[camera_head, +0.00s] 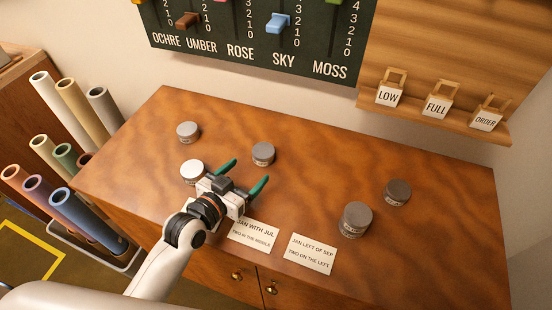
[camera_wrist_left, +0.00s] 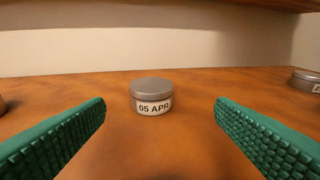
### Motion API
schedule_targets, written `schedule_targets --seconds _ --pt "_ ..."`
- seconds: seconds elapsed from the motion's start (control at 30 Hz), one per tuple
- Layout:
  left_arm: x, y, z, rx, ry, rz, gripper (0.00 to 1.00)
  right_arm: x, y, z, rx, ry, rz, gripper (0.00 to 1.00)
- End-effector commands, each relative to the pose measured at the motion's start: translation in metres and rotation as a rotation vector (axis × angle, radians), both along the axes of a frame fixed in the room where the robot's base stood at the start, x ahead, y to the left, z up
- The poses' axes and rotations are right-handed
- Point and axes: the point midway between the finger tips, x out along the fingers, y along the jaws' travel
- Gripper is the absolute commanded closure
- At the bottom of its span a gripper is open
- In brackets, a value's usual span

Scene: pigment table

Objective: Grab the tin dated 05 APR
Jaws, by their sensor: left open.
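The tin dated 05 APR (camera_wrist_left: 151,92) is a low grey tin with a white label, upright on the wooden table. It appears to be the tin (camera_head: 263,152) just beyond my fingers in the head view. My left gripper (camera_head: 246,174) is open, with green fingers spread and nothing between them. In the left wrist view the tin stands ahead of the gap, near its middle, apart from both fingers. My right gripper is not in view.
Other tins stand on the table (camera_head: 322,160): one far left (camera_head: 187,130), one close left of my gripper (camera_head: 191,170), two at right (camera_head: 355,219) (camera_head: 397,191). Paper cards (camera_head: 310,254) lie along the front. A wooden shelf (camera_head: 430,122) overhangs the back right.

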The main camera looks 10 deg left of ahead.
Motion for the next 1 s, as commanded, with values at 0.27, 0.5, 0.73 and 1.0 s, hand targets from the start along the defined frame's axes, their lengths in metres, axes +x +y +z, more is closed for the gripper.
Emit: schedule_targets --seconds 0.27,0.5,0.73,1.0 --pt "0.035 -0.011 -0.005 0.013 -0.02 0.009 0.22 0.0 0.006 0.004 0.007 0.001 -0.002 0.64" --pt "0.059 -0.021 -0.013 0.012 -0.017 0.008 0.22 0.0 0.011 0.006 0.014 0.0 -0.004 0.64" --pt "0.085 -0.025 -0.018 0.011 -0.017 0.007 0.22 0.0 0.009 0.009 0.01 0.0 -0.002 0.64" --pt "0.11 -0.034 -0.025 0.011 -0.017 0.007 0.22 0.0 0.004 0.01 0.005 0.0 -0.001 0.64"
